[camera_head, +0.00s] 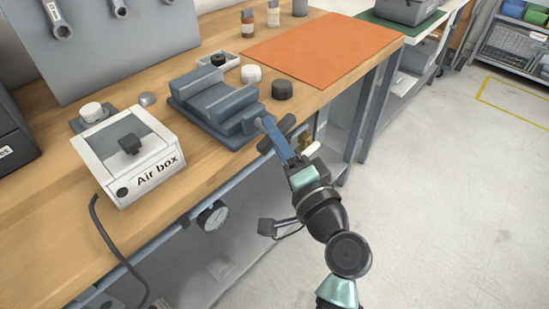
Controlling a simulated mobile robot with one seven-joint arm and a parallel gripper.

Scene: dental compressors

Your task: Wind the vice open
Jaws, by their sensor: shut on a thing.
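The vice (208,100) is a blue-grey block with stepped jaws, fixed near the front edge of the wooden bench. Its dark handle (288,124) sticks out at its front right end, over the bench edge. My gripper (270,128), with blue fingers, reaches up from the lower right and is shut on the handle. The fingers hide part of the handle and the screw behind it. I cannot tell from this view how wide the gap between the jaws is.
The white Air box (130,165) stands left of the vice, with a black cable hanging down. Dark and white round knobs (282,89) lie right of the vice, by an orange mat (330,47). A gauge (212,215) hangs below the bench edge. The floor at right is clear.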

